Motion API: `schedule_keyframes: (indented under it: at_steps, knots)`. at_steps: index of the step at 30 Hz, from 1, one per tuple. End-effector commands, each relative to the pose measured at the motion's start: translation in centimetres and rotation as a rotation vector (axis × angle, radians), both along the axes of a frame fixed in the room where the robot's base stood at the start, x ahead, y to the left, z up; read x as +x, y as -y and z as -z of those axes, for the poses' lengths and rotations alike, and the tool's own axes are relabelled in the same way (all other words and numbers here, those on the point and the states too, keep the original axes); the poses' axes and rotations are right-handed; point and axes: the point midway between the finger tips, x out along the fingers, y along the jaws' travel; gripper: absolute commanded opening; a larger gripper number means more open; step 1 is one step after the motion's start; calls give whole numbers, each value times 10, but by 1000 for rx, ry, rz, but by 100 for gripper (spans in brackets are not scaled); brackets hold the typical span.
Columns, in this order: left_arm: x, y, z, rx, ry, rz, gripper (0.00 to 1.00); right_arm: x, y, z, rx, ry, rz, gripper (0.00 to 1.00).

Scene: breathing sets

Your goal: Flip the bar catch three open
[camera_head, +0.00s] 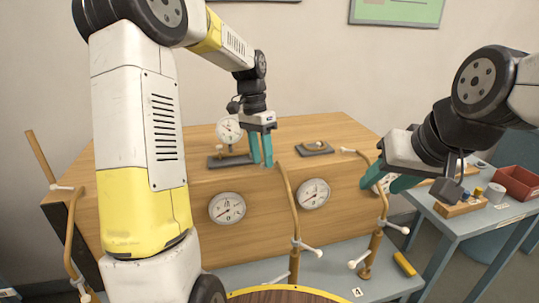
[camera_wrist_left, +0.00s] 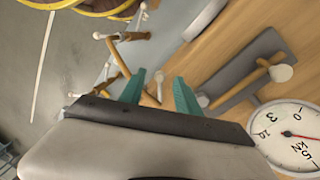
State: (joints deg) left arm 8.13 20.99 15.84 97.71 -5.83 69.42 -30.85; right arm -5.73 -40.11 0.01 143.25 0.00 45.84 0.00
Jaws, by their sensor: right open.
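My left gripper (camera_head: 261,151) points down just above the wooden box's top near its front edge, fingers apart with nothing gripped. In the left wrist view its teal fingers (camera_wrist_left: 160,92) are apart, with a wooden rod visible beyond them. A grey plate with a wooden bar and white knob (camera_wrist_left: 281,73) lies beside a gauge marked 3 (camera_wrist_left: 290,136). In the head view a similar plate (camera_head: 232,162) lies left of my left gripper, below an upright gauge (camera_head: 228,130). Which catch is number three is unclear in the head view. My right gripper (camera_head: 389,181) is open at the box's right end.
The box (camera_head: 170,198) has two front gauges (camera_head: 227,207) (camera_head: 313,193) and bent wooden rods with white ends (camera_head: 292,205). Another plate with a wooden bar (camera_head: 314,148) lies right of my left gripper. A side table (camera_head: 480,217) holds a red tray (camera_head: 516,182).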

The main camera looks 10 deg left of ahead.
Motion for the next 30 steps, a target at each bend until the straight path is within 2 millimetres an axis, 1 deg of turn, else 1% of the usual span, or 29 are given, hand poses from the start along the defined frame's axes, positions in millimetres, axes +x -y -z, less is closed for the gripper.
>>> schedule_keyframes:
  at_steps: [3, 11, 12, 14, 15, 17, 24, 26, 30]
  knots:
    - [-1, 1, 7, 0, 0, 0, 39, 0, 0, 0, 0, 0, 0, 45]
    - [-1, 1, 8, 0, 0, -1, 39, 0, 0, 0, 0, 0, 0, 45]
    - [-1, 1, 8, 0, 0, -1, 32, 0, 0, 0, 0, 0, 0, 45]
    - [-1, 1, 8, 0, 0, -1, 20, 0, 0, 0, 0, 0, 0, 45]
    - [-1, 1, 8, 0, 0, -1, 12, 0, 0, 0, 0, 0, 0, 45]
    - [-1, 1, 8, 0, 0, -1, 0, 0, 0, 0, 0, 0, 0, 45]
    - [-2, 2, 7, 2, 1, -27, 0, 0, 0, 0, 0, 0, 0, 45]
    - [-4, 4, 7, 3, 1, -76, 0, 0, 0, 0, 0, 0, 0, 45]
    - [-7, 12, 7, 2, 2, -243, 0, 0, 0, 0, 0, 0, 0, 45]
